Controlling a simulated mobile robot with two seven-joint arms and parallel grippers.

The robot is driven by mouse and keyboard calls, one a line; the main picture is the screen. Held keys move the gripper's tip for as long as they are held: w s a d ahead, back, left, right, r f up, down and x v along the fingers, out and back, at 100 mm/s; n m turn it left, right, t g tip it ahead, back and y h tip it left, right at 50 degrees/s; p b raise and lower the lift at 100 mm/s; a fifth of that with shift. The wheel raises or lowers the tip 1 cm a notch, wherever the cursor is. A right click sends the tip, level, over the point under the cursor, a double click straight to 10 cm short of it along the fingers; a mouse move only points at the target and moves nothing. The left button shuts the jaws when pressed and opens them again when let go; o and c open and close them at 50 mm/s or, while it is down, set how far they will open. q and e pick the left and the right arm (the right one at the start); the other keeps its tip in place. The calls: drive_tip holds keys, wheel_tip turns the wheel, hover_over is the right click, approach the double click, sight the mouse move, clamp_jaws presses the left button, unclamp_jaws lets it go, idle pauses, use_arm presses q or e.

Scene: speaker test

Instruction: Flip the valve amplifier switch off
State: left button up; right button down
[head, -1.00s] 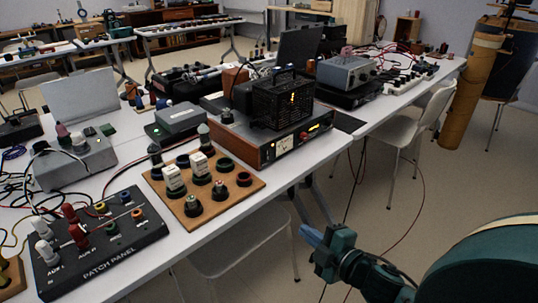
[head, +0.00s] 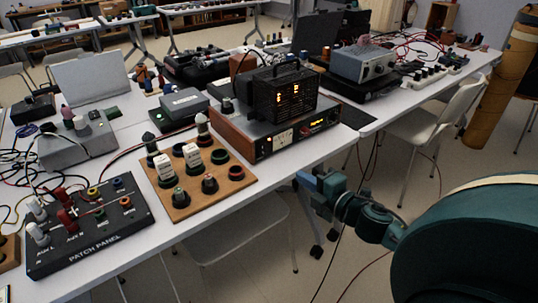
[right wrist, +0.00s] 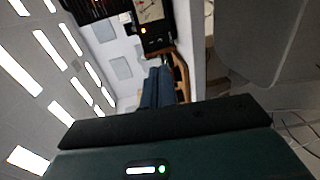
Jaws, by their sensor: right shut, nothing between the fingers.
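The valve amplifier (head: 226,127) is a wood-sided unit with a black cage (head: 285,98) on top and orange glowing valves inside. Its front panel (head: 262,147) carries a pale meter, a lit orange display and small red parts; I cannot tell which part is the switch. My right gripper (head: 304,181) is in front of and below the panel, beyond the table edge, apart from the amplifier. In the right wrist view its blue fingers (right wrist: 157,88) are together and empty, with part of the amplifier (right wrist: 152,32) beyond them. My left gripper is not in view.
A wooden board with knobs and white blocks (head: 180,208) and a black patch panel (head: 95,250) lie left of the amplifier on the white table. A grey box unit (head: 362,62) stands behind right. White chairs (head: 425,128) stand by the table; cables hang below its edge.

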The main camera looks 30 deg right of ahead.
sight(264, 152)
drive_tip(key=shift+w, duration=0.1)
drive_tip(key=w, duration=0.4)
drive_tip(key=w+f, duration=0.1)
drive_tip(key=w, duration=0.3)
drive_tip(key=w+a+f, duration=0.1)
drive_tip(key=w, duration=0.4)
drive_tip(key=shift+w+b, duration=0.1)
drive_tip(key=shift+b, duration=0.25)
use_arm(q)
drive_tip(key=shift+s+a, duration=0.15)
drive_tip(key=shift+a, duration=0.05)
use_arm(e)
drive_tip(key=shift+w, duration=0.2)
